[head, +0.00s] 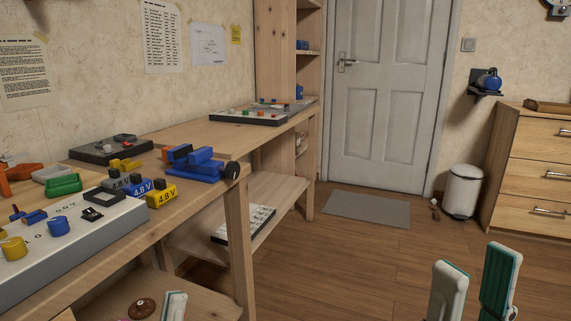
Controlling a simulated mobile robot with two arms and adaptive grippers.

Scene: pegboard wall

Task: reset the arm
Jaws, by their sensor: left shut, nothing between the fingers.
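My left gripper (174,306) shows only as its fingertips at the bottom edge of the head view, in front of the workbench's lower shelf. Its fingers are together with nothing visible between them. My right gripper (475,270) is at the lower right, above the wooden floor. Its two pale fingers with green pads point upward and stand apart, with nothing between them. Most of both arms is out of view.
A white bin (462,192) and drawers (535,180) stand right.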

